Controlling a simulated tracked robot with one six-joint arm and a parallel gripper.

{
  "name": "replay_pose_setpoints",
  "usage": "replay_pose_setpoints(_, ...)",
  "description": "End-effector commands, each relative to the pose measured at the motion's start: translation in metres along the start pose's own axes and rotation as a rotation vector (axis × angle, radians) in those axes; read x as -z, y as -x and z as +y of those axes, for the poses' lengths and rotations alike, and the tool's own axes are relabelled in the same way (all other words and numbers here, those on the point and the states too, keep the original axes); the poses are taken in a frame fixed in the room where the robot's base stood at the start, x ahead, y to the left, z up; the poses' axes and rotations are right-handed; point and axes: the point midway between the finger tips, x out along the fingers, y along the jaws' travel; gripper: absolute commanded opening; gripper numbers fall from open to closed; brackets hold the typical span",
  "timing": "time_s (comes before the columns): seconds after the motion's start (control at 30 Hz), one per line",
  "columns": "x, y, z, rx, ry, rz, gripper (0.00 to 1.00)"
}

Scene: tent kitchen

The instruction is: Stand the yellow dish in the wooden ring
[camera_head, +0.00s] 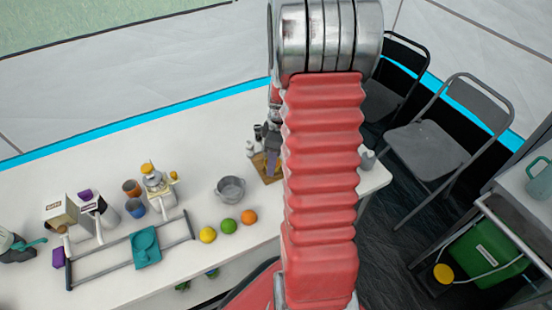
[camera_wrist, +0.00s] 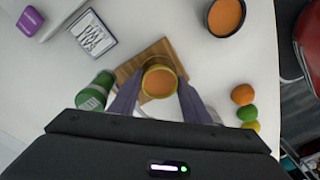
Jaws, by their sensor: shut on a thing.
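The yellow dish (camera_wrist: 159,81), round with a yellow rim and an orange inside, is between the purple fingers of my gripper (camera_wrist: 160,84) in the wrist view. The gripper is shut on it from both sides. Below it is a flat wooden piece (camera_wrist: 138,64) on the white table. I cannot make out the wooden ring's opening, nor whether the dish touches the wood. In the head view the wooden piece (camera_head: 261,171) shows left of my red arm, with the purple fingers (camera_head: 272,158) over it. The dish cannot be made out there.
A green jar (camera_wrist: 97,91) stands close left of the wood, a box (camera_wrist: 93,36) beyond it. A pot (camera_wrist: 226,17) is at the upper right. An orange (camera_head: 249,216), a lime (camera_head: 229,226) and a lemon (camera_head: 208,235) lie near the front edge. A rack (camera_head: 100,280) is further left.

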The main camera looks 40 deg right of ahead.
Motion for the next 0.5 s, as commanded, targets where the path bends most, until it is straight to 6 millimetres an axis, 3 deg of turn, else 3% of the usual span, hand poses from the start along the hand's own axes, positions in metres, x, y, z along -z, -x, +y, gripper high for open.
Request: replay_pose_setpoints(0.5, -0.0008, -0.0074, 0.0003, 0.001, 0.000, 0.000, 0.30)
